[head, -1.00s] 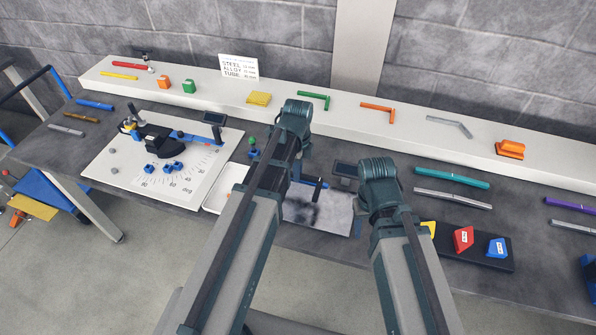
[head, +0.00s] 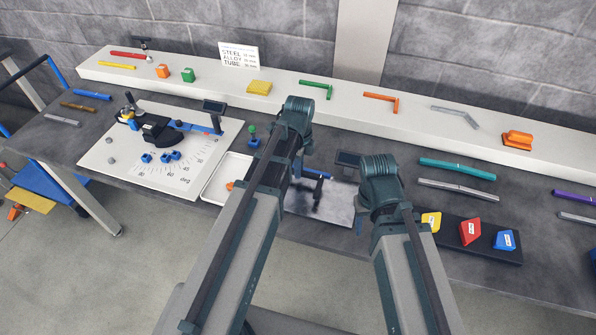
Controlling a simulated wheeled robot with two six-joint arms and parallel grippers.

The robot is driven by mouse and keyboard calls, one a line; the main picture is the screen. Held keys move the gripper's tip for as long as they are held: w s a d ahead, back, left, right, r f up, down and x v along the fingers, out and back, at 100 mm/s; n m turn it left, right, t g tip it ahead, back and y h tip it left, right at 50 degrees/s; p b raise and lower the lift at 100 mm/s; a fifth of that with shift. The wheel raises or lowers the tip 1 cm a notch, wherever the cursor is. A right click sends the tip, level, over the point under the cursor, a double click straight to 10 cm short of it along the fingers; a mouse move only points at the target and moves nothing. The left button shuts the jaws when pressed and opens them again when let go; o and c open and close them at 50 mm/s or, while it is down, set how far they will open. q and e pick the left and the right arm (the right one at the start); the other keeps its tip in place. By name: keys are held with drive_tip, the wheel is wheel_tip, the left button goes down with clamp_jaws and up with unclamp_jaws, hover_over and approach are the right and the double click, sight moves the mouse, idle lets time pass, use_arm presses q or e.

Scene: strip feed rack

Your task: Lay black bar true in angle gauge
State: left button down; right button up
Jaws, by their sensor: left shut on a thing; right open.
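The angle gauge is a white board (head: 110,172) on the bench at left, marked with a degree scale. It carries a black body (head: 157,130) and a blue arm (head: 190,127). My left gripper (head: 317,188) shows only in part beside my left arm, above a shiny grey plate (head: 335,211). It is shut on a dark piece, apparently the black bar; blur and my arm hide its shape and tilt. My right gripper is hidden behind my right arm.
A white tray (head: 212,190) lies between the gauge and my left arm. A black holder (head: 455,246) with yellow, red and blue blocks is at right. Teal (head: 457,169) and grey (head: 458,190) bars lie behind it. A raised white shelf (head: 350,107) runs along the back.

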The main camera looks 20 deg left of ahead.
use_arm(q)
drive_tip(key=shift+f+b, duration=1.45)
drive_tip(key=shift+f, duration=0.1)
use_arm(e)
drive_tip(key=shift+f, duration=1.5)
use_arm(q)
drive_tip(key=c, duration=0.7)
unclamp_jaws()
drive_tip(key=shift+r, duration=0.15)
use_arm(e)
drive_tip(key=shift+r, duration=0.1)
use_arm(q)
wheel_tip(320, 180, up, 14)
drive_tip(key=p, duration=1.4)
use_arm(e)
wheel_tip(320, 180, up, 14)
use_arm(q)
drive_tip(key=shift+f, duration=0.25)
use_arm(e)
drive_tip(key=shift+f, duration=0.25)
